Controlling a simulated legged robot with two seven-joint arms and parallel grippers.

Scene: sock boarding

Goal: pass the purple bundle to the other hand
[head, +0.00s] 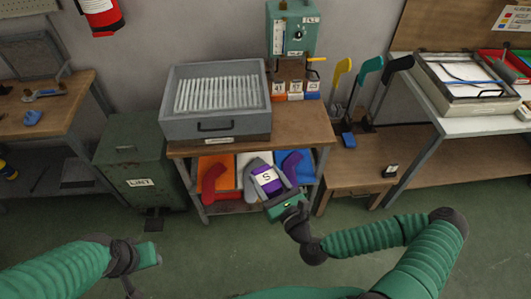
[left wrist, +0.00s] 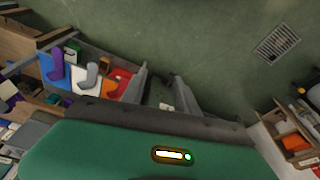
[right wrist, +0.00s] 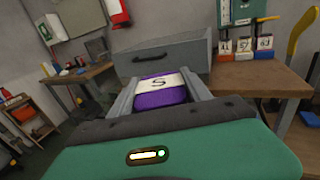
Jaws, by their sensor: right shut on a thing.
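The purple bundle (head: 268,186) has a white band marked S. It is held between the two fingers of my right gripper (head: 266,179), in front of the small bench's lower shelf. The right wrist view shows the bundle (right wrist: 160,96) with a finger on each side. My left gripper (left wrist: 160,88) is open and empty, its fingers apart over the floor. In the head view the left hand is low at the left, well apart from the bundle.
The bench carries a grey tray (head: 201,124) of white rods. Its lower shelf holds a red sock (head: 212,183), a grey sock and a purple sock on coloured panels. A green bin (head: 140,170) stands left of it. Open floor lies between my two hands.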

